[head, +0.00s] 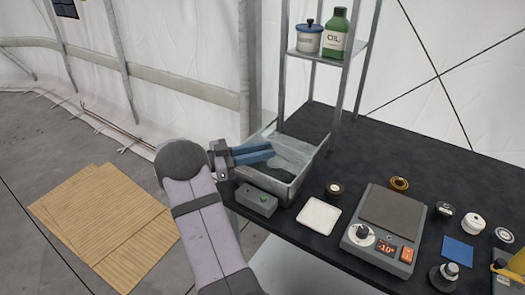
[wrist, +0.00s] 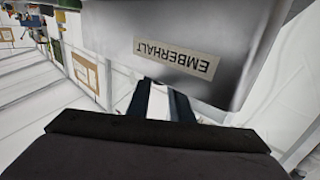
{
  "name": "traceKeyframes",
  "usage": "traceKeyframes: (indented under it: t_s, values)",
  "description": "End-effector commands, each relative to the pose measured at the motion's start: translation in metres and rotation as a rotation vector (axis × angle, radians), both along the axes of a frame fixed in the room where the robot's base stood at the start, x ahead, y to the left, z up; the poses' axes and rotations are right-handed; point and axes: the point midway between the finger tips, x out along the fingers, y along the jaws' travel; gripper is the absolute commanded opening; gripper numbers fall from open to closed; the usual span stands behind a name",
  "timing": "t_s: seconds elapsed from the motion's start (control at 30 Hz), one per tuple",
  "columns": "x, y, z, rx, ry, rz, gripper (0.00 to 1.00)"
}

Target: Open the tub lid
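The metal tub (head: 292,195) stands at the left end of the dark table. A pale grey panel shows at its top (head: 293,150); I cannot tell for certain whether it is the lid, or how far it is raised. My gripper (head: 272,153), with blue fingers, is over the tub's left side, pointing right. In the wrist view a metal panel (wrist: 210,25) carries an upside-down "EMBERHALT" label. My two fingers (wrist: 163,88) are apart there, and their tips go out of sight at the panel's lower edge. Whether they touch it is hidden.
A shelf (head: 329,55) with a blue-lidded pot and an oil bottle rises behind. A white pad (head: 318,216), a hot plate (head: 391,212) and several small items lie to the right.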

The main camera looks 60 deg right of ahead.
Motion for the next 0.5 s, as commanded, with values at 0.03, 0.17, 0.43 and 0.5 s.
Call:
traceKeyframes:
  t_s: [0.03,0.17,0.43,0.5]
  values:
    - [0.000,0.000,0.000,0.000,0.000,-0.001,0.00]
    - [0.000,-0.008,-0.004,0.000,-0.003,-0.003,0.00]
    - [0.000,-0.039,-0.004,-0.001,-0.004,-0.001,0.00]
    - [0.000,-0.043,-0.002,0.000,-0.002,0.000,0.00]
